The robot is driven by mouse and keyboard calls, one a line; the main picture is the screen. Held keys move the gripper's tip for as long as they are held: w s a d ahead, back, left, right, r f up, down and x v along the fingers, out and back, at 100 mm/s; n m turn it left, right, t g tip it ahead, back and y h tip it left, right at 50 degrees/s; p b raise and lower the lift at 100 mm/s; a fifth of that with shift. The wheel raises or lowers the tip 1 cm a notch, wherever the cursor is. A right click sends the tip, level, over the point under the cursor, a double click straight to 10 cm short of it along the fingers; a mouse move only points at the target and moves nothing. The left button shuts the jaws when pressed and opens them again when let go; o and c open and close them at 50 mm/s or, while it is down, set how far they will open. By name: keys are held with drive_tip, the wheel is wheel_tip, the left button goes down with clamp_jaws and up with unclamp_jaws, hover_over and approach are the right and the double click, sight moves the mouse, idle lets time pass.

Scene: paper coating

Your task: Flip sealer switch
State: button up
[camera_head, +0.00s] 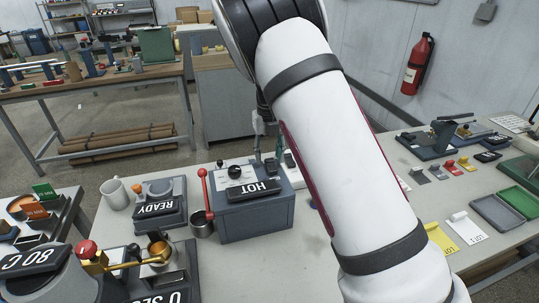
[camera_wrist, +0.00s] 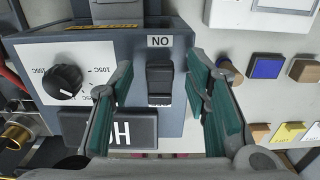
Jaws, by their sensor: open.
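The sealer (camera_head: 252,215) is a blue-grey box with a HOT plate on the table, left of my arm in the head view. In the wrist view its panel (camera_wrist: 120,60) fills the middle, with a black dial (camera_wrist: 63,82) at left. The black switch (camera_wrist: 160,84) sits right of the dial, beside a label that appears upside down and reads "ON". My gripper (camera_wrist: 160,72) is open, with teal finger pads on the left and right of the switch. Nothing is held between them. Contact with the switch cannot be told. In the head view, my arm hides most of the gripper.
A red-handled lever (camera_head: 204,190) stands at the sealer's left side. A READY unit (camera_head: 160,205) and a white mug (camera_head: 114,194) are further left. A green tray (camera_head: 518,199) is at far right.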

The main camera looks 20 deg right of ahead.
drive_tip(key=shift+f, duration=0.3)
clamp_jaws()
drive_tip(key=g+b, duration=0.1)
drive_tip(key=b, duration=0.1)
drive_tip(key=shift+w+f+b, duration=0.35)
drive_tip(key=shift+w, duration=0.05)
drive_tip(key=shift+g+b, duration=0.6)
drive_tip(key=shift+b, duration=0.4)
drive_tip(key=shift+r, duration=0.15)
unclamp_jaws()
